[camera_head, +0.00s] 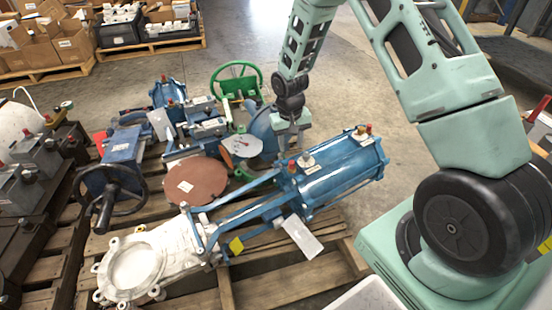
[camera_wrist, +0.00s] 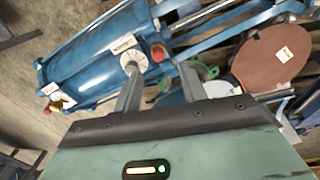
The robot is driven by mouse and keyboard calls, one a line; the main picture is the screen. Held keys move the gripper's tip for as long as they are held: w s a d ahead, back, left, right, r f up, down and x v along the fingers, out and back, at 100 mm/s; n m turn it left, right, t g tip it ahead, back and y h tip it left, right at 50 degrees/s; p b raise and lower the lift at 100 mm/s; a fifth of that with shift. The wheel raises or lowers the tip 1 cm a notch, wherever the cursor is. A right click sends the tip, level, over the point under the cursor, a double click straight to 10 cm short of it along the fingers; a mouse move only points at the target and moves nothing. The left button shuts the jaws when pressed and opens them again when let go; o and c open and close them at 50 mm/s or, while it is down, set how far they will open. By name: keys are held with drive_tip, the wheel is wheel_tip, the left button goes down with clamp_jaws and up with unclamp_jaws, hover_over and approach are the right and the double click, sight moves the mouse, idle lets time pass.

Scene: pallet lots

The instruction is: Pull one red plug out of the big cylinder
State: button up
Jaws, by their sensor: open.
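The big blue cylinder (camera_head: 335,182) lies on a wooden pallet, attached to a white valve body (camera_head: 140,262). One red plug (camera_head: 292,166) sits on its near end, beside a pale round fitting (camera_head: 306,160). Another red plug (camera_head: 368,129) is at its far end. My gripper (camera_head: 289,143) hangs just above the near end, pointing down. In the wrist view my gripper (camera_wrist: 157,76) is open and empty. The near red plug (camera_wrist: 157,52) shows between the fingertips in the picture, apparently just beyond them. The far red plug (camera_wrist: 47,110) is at the left.
A brown disc (camera_head: 196,182), a green handwheel (camera_head: 236,80) and other blue valves crowd the pallet left of my gripper. A white tag (camera_head: 303,238) hangs at the cylinder's near side. Bare floor lies behind the cylinder.

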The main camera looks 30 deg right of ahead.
sight(292, 162)
drive_tip(key=shift+w+d+f, duration=0.55)
drive_tip(key=shift+w, duration=0.1)
drive_tip(key=shift+f, duration=0.1)
drive_tip(key=f+b, duration=0.2)
drive_tip(key=f, duration=0.1)
drive_tip(key=f+b, duration=0.2)
drive_tip(key=f, duration=0.1)
drive_tip(key=f+b, duration=0.2)
drive_tip(key=shift+d+f, duration=0.3)
drive_tip(key=shift+f, duration=0.1)
drive_tip(key=shift+p, duration=0.55)
idle(0.7)
clamp_jaws()
drive_tip(key=shift+r, duration=0.2)
